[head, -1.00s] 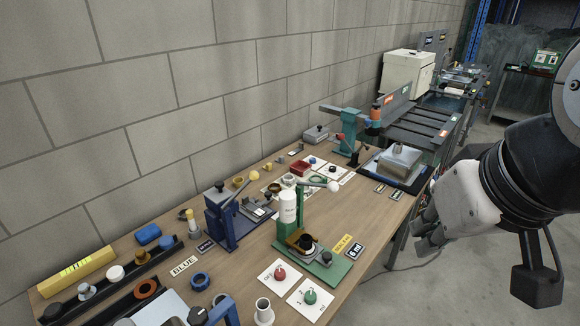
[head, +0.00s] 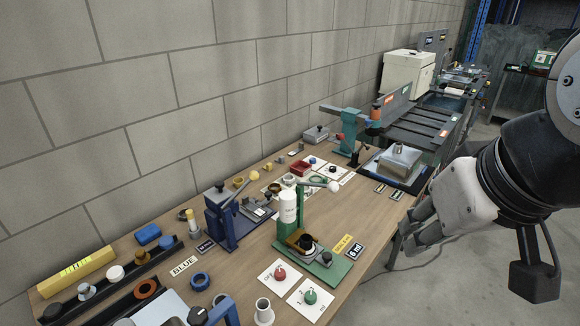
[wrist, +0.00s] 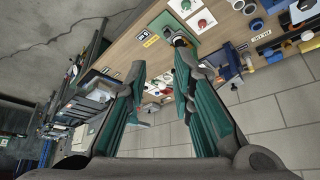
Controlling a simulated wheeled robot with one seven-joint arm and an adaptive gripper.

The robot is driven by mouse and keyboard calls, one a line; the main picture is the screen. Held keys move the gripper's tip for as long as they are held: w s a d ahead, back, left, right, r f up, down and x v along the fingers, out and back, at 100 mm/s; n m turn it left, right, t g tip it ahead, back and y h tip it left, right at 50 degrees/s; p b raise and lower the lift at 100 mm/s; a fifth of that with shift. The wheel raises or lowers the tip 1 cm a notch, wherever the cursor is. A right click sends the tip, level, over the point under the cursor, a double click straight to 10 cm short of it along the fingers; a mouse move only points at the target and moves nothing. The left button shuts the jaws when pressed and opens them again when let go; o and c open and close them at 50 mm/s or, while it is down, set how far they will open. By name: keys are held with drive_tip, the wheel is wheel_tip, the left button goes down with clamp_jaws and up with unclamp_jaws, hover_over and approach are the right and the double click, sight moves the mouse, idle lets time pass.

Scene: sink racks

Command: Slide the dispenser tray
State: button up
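The green dispenser (head: 301,203) stands on the bench with a white bottle (head: 289,206) and a white-knobbed lever. At its foot is a brass-coloured tray part (head: 295,237) with a black round piece on it, above a green base plate (head: 338,274). I cannot tell exactly which part slides. The green base also shows at the top of the wrist view (wrist: 160,21), partly hidden by a finger. My gripper (head: 402,246) is right of the dispenser, by the bench's front edge and apart from it. Its fingers are spread and empty in the wrist view (wrist: 160,62).
The wooden bench (head: 368,222) runs along a block wall. A blue press (head: 222,215) stands left of the dispenser. White cards with a red knob (head: 280,272) and a green knob (head: 310,296) lie in front. Open floor (head: 420,290) lies right of the bench.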

drive_tip(key=shift+o, duration=1.4)
drive_tip(key=w+f+n+g+b, duration=0.1)
drive_tip(key=w+f+b, duration=0.2)
drive_tip(key=w+f, duration=0.2)
drive_tip(key=w+a+f+n+g+b, duration=0.1)
drive_tip(key=w+f, duration=0.4)
drive_tip(key=w, duration=0.7)
drive_tip(key=shift+w+n+g+b, duration=0.3)
drive_tip(key=shift+n+g+b, duration=0.15)
drive_tip(key=shift+b, duration=0.6)
drive_tip(key=n+g+b, duration=0.3)
drive_tip(key=b, duration=0.3)
hover_over(327, 255)
wheel_tip(327, 255, down, 17)
wheel_tip(327, 255, down, 14)
drive_tip(key=shift+w+f, duration=0.1)
drive_tip(key=shift+w, duration=0.05)
clamp_jaws()
